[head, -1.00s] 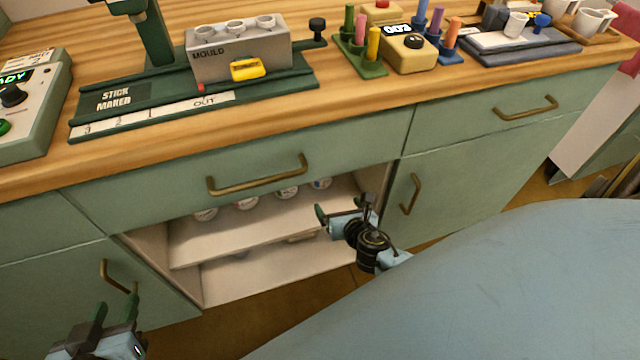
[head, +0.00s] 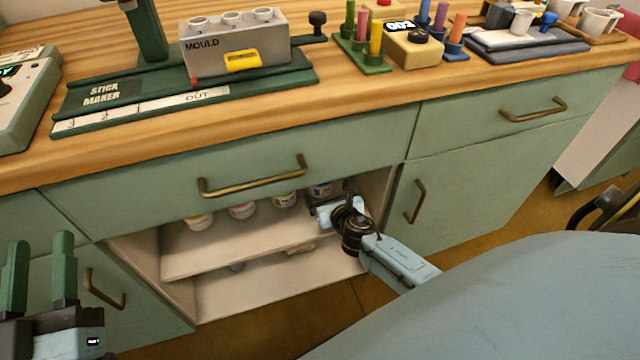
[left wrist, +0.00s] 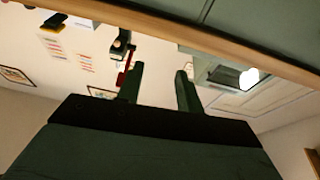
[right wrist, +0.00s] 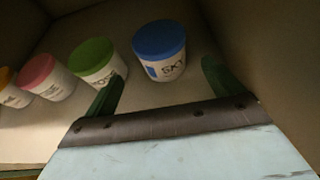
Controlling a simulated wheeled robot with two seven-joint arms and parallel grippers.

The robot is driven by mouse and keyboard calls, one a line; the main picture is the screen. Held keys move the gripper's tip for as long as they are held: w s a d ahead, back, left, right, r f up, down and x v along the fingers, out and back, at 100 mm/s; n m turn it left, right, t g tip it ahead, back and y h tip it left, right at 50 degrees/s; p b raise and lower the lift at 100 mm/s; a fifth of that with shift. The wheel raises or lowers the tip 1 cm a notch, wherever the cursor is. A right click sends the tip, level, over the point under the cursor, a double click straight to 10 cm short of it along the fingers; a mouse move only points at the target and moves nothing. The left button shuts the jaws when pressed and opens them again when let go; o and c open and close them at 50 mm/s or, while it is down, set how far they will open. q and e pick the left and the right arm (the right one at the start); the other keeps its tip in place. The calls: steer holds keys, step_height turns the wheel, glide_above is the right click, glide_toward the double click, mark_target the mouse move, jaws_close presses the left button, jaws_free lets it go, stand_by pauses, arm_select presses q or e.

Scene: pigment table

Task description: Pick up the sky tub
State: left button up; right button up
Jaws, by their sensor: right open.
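The sky tub (right wrist: 165,68) has a blue lid and a white body marked SKY. In the right wrist view it stands upright just ahead of my right gripper (right wrist: 160,84), which is open with its fingers to either side of the line to the tub. In the head view the sky tub (head: 321,190) is the rightmost of the tubs on the cabinet's upper shelf (head: 215,255), partly hidden. My right gripper (head: 338,208) reaches into the open cabinet there, its fingertips hidden. My left gripper (head: 40,245) is open and empty at the far left, pointing up.
A green-lidded tub (right wrist: 98,62), a pink-lidded tub (right wrist: 45,78) and an orange-lidded tub (right wrist: 12,90) stand left of the sky tub. The cabinet's side wall (right wrist: 265,50) is close on the right. A drawer with a brass handle (head: 252,182) lies above the opening.

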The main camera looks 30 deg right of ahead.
mark_target(325, 188)
steer(key=shift+w+d+f, duration=0.1)
steer(key=shift+w+f, duration=0.1)
steer(key=shift+w, duration=0.2)
steer(key=shift+w+d+f+b, duration=0.2)
steer(key=shift+w+b, duration=0.25)
steer(key=shift+w, duration=0.05)
steer(key=shift+b+x, duration=0.65)
steer(key=shift+x, duration=0.4)
steer(key=shift+w+d+f+b, duration=0.1)
steer(key=shift+w+d+b, duration=0.1)
steer(key=shift+w, duration=0.1)
steer(key=shift+w+d+f+b, duration=0.1)
steer(key=shift+w+f+b, duration=0.1)
steer(key=shift+w, duration=0.1)
arm_select(q)
steer(key=s+r+t, duration=0.1)
steer(key=t, duration=0.1)
steer(key=s+r+t+h, duration=0.1)
steer(key=r, duration=0.1)
steer(key=s+r+t, duration=0.1)
steer(key=t, duration=0.1)
steer(key=shift+s+a+r+t+h, duration=0.25)
steer(key=shift+s+r+t+h, duration=0.05)
steer(key=shift+r, duration=0.05)
arm_select(e)
steer(key=shift+w, duration=0.25)
steer(key=shift+c, duration=0.4)
steer(key=shift+r, duration=0.1)
steer(key=c, duration=1.2)
